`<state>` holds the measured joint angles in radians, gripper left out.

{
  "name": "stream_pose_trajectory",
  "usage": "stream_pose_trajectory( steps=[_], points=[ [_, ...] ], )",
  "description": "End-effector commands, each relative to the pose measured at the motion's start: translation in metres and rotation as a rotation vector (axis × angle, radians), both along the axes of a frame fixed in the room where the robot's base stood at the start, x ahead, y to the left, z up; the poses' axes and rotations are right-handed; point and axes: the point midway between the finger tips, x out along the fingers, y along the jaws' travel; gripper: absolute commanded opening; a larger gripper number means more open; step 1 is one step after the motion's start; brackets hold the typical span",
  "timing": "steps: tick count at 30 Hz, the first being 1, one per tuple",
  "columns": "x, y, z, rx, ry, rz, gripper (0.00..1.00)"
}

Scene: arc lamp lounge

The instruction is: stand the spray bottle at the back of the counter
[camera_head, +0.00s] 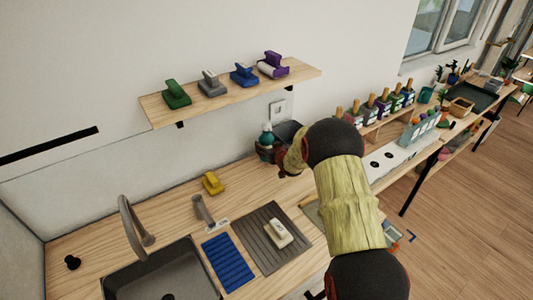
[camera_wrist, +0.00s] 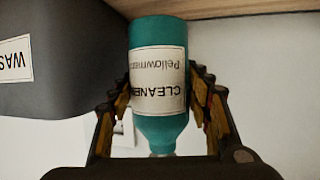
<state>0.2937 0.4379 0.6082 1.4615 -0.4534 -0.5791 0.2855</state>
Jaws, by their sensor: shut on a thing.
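The spray bottle is teal with a white "CLEANER" label. In the head view its top (camera_head: 267,137) shows at the back of the counter (camera_head: 165,212), near the wall. My gripper (camera_head: 270,153) is shut on it and hides its lower part. In the wrist view, which is upside down, the bottle (camera_wrist: 158,45) stands upright between both fingers of my gripper (camera_wrist: 157,100). Its base is at the wooden surface (camera_wrist: 235,7) along the picture's top; I cannot tell whether it touches. Its spray head is mostly out of that view.
A dark grey bin with a partly seen "WAS" label (camera_wrist: 15,60) is beside the bottle.

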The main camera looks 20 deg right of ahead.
Motion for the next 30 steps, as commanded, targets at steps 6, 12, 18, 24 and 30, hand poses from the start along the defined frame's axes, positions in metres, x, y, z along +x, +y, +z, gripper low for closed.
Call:
stream_pose_trajectory(
  steps=[6,12,18,24,30],
  points=[
    [0.006,-0.002,-0.019,-0.001,0.0,0.0,0.08],
    [0.006,-0.002,-0.036,-0.001,-0.004,0.0,0.08],
    [0.006,-0.002,-0.035,-0.001,-0.004,0.0,0.08],
    [0.005,-0.002,-0.039,0.0,0.0,0.0,0.53],
    [0.005,-0.002,-0.039,0.0,0.0,0.0,0.57]
  ],
)
